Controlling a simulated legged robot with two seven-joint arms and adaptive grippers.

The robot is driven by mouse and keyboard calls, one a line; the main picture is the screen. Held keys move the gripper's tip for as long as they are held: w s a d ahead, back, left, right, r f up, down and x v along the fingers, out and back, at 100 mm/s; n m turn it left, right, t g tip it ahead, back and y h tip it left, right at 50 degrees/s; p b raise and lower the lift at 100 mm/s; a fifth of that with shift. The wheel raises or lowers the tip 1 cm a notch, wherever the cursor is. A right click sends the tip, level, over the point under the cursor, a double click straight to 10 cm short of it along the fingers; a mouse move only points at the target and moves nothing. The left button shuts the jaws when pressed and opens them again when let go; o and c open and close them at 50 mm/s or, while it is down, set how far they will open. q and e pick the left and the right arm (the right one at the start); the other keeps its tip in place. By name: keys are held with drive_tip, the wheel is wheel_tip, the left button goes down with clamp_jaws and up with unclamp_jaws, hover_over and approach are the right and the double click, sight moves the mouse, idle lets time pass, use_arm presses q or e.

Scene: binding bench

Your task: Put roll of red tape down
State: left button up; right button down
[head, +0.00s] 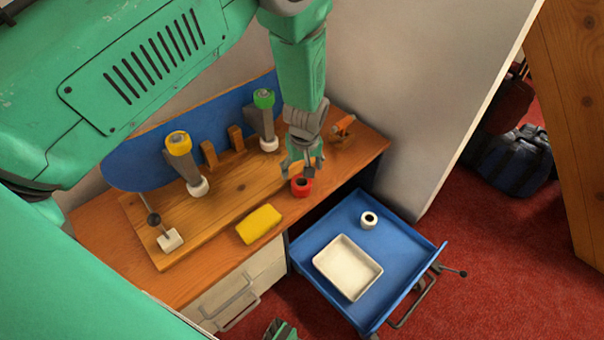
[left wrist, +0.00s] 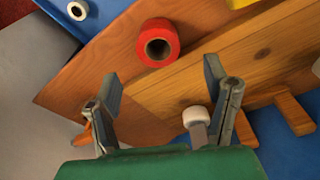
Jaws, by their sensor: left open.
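The roll of red tape (head: 301,187) rests on the wooden bench near its front right edge. In the left wrist view the red roll (left wrist: 158,43) lies beyond the fingertips, with its round opening facing the camera. My left gripper (head: 302,167) is just above and behind the roll in the head view. Its fingers (left wrist: 162,75) are spread apart with nothing between them. A green piece of my right gripper (head: 281,330) shows at the bottom edge of the head view, mostly cut off.
A blue cart (head: 400,255) beside the bench (head: 105,235) carries a white tray (head: 347,267) and a white roll (head: 369,220). A yellow block (head: 259,224) lies left of the red roll. Clamps with yellow (head: 178,143) and green (head: 264,98) knobs stand behind.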

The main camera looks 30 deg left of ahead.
sight(303, 187)
use_arm(q)
wheel_tip(303, 187, up, 2)
drive_tip(key=shift+s+d+r, duration=0.1)
drive_tip(key=shift+d+r, duration=0.05)
drive_tip(key=shift+r, duration=0.05)
drive_tip(key=s+f+m, duration=0.1)
drive_tip(key=s, duration=0.2)
drive_tip(key=s+a+f+m, duration=0.1)
drive_tip(key=s+f, duration=0.1)
drive_tip(key=s, duration=0.1)
drive_tip(key=s+a+f, duration=0.1)
drive_tip(key=s, duration=0.3)
drive_tip(key=shift+a+f+m+p, duration=0.25)
drive_tip(key=shift+f+m+p, duration=0.05)
drive_tip(key=shift+f+m, duration=0.1)
drive_tip(key=s, duration=0.2)
drive_tip(key=s+f+m, duration=0.1)
drive_tip(key=s, duration=0.1)
drive_tip(key=s+m, duration=0.1)
drive_tip(key=s, duration=0.1)
drive_tip(key=shift+s+a+f+g, duration=0.3)
drive_tip(key=shift+s+a+f, duration=0.05)
drive_tip(key=shift+s+a, duration=0.05)
drive_tip(key=s+d+r+m+h, duration=0.1)
drive_tip(key=s+m, duration=0.4)
drive_tip(key=s, duration=1)
drive_tip(key=shift+d+r, duration=0.25)
drive_tip(key=shift+d, duration=0.05)
